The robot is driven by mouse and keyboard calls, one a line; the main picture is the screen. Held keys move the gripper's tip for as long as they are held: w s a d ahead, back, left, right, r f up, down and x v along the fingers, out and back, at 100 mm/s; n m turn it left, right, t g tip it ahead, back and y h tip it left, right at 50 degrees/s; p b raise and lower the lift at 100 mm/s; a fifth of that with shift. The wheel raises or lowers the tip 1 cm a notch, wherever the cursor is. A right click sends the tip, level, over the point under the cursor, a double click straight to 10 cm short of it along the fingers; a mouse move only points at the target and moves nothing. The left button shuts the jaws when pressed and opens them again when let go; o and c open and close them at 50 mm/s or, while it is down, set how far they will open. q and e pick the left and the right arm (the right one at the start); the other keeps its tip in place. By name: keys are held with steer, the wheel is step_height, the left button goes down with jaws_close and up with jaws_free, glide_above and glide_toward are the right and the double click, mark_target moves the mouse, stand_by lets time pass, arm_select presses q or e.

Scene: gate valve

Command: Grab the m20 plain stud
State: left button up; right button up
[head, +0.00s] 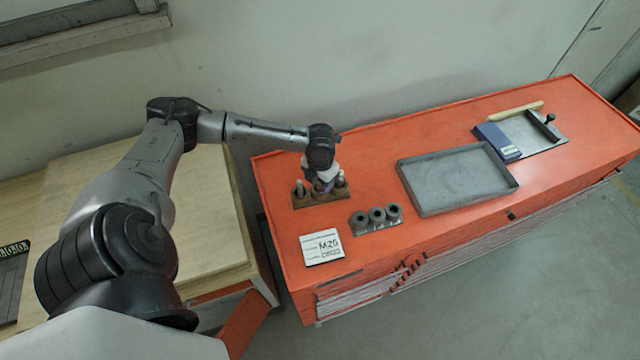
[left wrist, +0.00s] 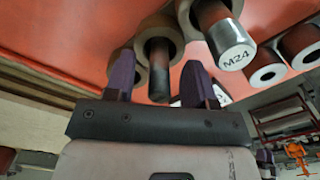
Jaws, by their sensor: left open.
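A brown holder (head: 303,201) on the orange cabinet carries upright grey studs; one stud (head: 300,187) shows left of my left gripper (head: 322,186) and another (head: 341,180) right of it. In the left wrist view, my open left gripper (left wrist: 160,82) has its purple fingers on either side of a plain stud (left wrist: 158,68) in a round collar. No label shows on that stud, so I cannot read its size or tell whether the fingers touch it. The stud to its right (left wrist: 228,42) is marked M24. My right gripper is not in view.
A card reading M20 (head: 322,247) lies in front. A grey tray (head: 457,180), a blue box (head: 497,141) and a metal plate (head: 530,132) lie to the right. A wooden table (head: 205,215) is at left.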

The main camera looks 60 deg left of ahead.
arm_select(q)
steer(key=shift+f, duration=0.45)
steer(key=shift+c, duration=0.4)
jaws_close()
